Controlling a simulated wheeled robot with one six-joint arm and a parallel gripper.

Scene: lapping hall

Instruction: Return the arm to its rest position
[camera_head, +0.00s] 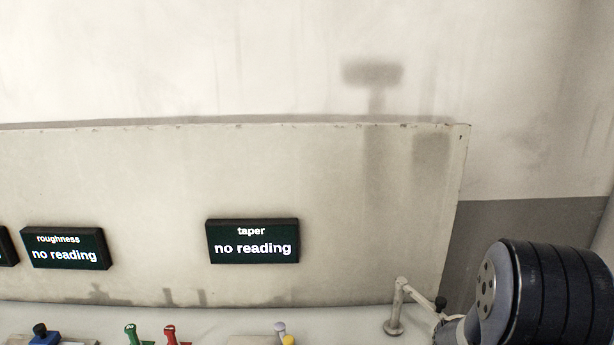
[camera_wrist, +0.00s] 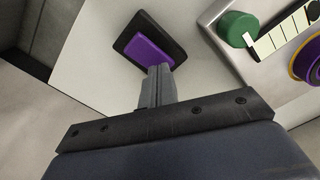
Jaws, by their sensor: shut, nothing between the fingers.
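My gripper (camera_wrist: 158,82) shows in the wrist view, its grey fingers shut together with nothing between them. Its fingertips appear just over the edge of a purple block (camera_wrist: 150,52) on a black square base (camera_wrist: 128,43). I cannot tell whether they touch it. In the head view a dark, ribbed part of my arm (camera_head: 555,290) stands at the lower right; my gripper is not visible there.
A metal plate (camera_wrist: 209,18) with a green knob (camera_wrist: 238,28) and a purple-and-yellow round part (camera_wrist: 308,62) lies at the wrist view's right. The head view shows a panel (camera_head: 350,200), a taper display (camera_head: 252,241), a roughness display (camera_head: 66,248) and a jointed stand (camera_head: 397,305).

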